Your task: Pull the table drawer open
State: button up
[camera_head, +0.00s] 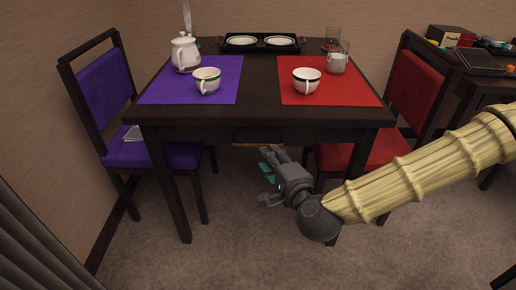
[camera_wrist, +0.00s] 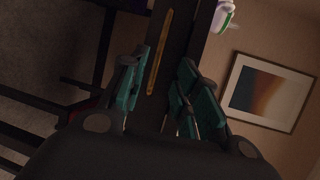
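The dark table (camera_head: 258,112) stands in the middle of the head view. A golden-brown strip (camera_head: 258,140), which looks like the drawer handle, shows under its near edge. In the wrist view, tilted on its side, a long golden handle (camera_wrist: 159,52) runs along the dark drawer front (camera_wrist: 178,45). I see no gap showing the drawer pulled out. My gripper (camera_head: 267,172) is in front of the table, below the handle in the head view. In the wrist view, my gripper (camera_wrist: 158,96) has its teal-padded fingers apart with nothing between them, and the handle lies beyond the fingertips.
A purple chair (camera_head: 105,90) stands left and a red chair (camera_head: 415,85) right, close to my arm. Cups (camera_head: 207,80), a teapot (camera_head: 185,52), a glass (camera_head: 337,62) and a tray (camera_head: 262,49) stand on the table. The carpet in front is clear.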

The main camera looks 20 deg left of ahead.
aim_at(259, 146)
jog(key=b+x, duration=0.2)
jog(key=x, duration=0.7)
jog(key=shift+w+a+f, duration=0.1)
grip_shut()
